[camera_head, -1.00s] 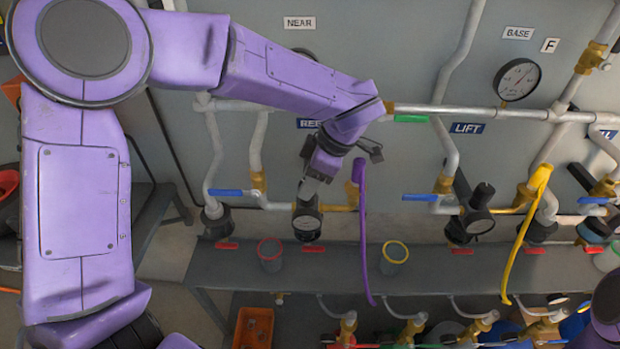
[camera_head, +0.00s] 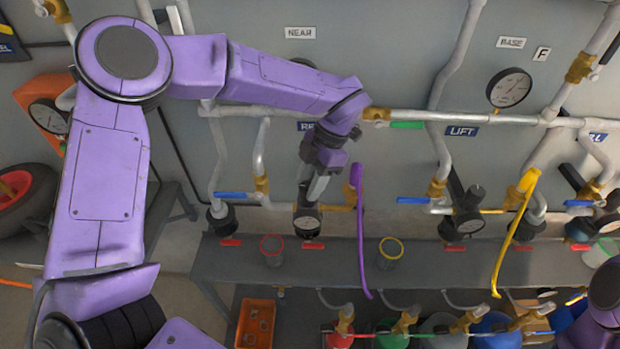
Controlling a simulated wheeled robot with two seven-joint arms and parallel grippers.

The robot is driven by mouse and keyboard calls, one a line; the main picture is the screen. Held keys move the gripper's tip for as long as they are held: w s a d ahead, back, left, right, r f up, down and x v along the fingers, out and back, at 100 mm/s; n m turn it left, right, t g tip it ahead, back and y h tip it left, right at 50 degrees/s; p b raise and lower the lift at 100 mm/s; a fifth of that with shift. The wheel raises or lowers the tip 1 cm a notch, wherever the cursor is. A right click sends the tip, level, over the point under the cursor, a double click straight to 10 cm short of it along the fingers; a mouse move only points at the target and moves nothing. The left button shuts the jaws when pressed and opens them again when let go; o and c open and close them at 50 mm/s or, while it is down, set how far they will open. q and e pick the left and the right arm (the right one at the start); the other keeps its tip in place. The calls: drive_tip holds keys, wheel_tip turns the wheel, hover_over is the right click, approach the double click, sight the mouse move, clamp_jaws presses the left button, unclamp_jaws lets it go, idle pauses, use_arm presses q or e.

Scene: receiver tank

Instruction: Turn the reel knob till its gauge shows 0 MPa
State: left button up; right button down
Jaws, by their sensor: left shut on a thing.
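My left gripper (camera_head: 312,190) reaches down in front of the wall to the reel regulator, below a blue sign (camera_head: 305,126) that my arm partly covers. The gripper is shut on the reel knob, which its fingers mostly hide. The small round reel gauge (camera_head: 307,223) sits just below the fingers, with a dark rim and pale face. Its needle and reading are too small to tell. My right gripper is not in view; only a purple part of my right arm shows at the lower right edge.
A purple hose (camera_head: 360,240) hangs just right of the gripper. A blue-handled valve (camera_head: 231,195) is to its left. The LIFT regulator (camera_head: 468,205) and a yellow hose (camera_head: 513,235) are farther right. A grey shelf (camera_head: 335,262) with cups runs below.

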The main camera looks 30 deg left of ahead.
use_arm(q)
drive_tip(key=shift+n+h, duration=0.3)
drive_tip(key=shift+n, duration=0.3)
drive_tip(key=shift+r, duration=0.1)
drive_tip(key=o, duration=1)
drive_tip(key=shift+o, duration=0.2)
